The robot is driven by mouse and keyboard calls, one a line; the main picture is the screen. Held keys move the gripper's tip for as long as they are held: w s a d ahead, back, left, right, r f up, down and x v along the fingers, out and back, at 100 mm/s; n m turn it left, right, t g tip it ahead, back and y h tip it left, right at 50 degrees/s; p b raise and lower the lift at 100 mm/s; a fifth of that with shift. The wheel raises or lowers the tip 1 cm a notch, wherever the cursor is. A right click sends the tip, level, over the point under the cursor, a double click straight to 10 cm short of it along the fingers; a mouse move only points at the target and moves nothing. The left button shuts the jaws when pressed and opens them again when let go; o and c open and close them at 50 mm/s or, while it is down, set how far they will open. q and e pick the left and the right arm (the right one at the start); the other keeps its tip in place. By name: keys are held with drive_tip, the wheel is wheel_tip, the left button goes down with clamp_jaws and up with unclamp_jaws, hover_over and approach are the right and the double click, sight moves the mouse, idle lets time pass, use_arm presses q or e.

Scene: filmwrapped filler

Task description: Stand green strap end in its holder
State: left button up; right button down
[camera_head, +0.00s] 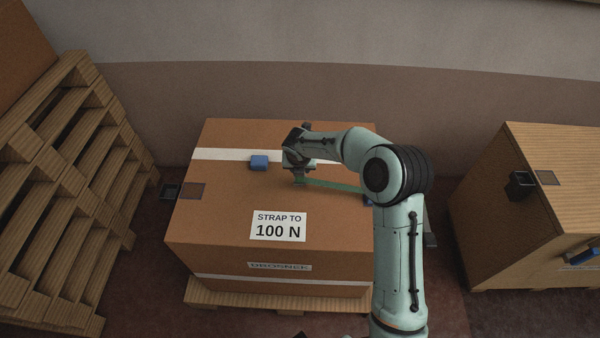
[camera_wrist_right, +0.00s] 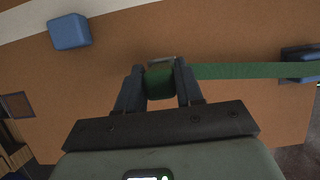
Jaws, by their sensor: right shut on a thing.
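My right gripper (camera_head: 300,180) is above the top of the large carton. In the right wrist view its two fingers (camera_wrist_right: 160,82) are shut on the green strap end (camera_wrist_right: 159,84). The green strap (camera_wrist_right: 245,71) runs from the fingers to a dark blue block (camera_wrist_right: 301,66) at the carton's right side; it also shows in the head view (camera_head: 335,186). A black open cup (camera_head: 170,191), which may be the holder, sits at the carton's left edge, apart from the gripper.
The carton (camera_head: 220,225) has a white band, a label (camera_head: 278,226) and a blue block (camera_head: 259,162) on top, also in the wrist view (camera_wrist_right: 69,32). Another box (camera_head: 510,210) with a black cup (camera_head: 520,184) stands at right.

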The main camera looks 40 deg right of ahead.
use_arm(q)
drive_tip(key=r+p, duration=0.1)
drive_tip(key=w+r, duration=0.1)
drive_tip(key=r+p, duration=0.1)
drive_tip(key=shift+w+r+p, duration=0.25)
drive_tip(key=shift+w+p, duration=0.1)
drive_tip(key=shift+w, duration=0.05)
use_arm(e)
wheel_tip(320, 180, up, 16)
drive_tip(key=shift+r, duration=0.2)
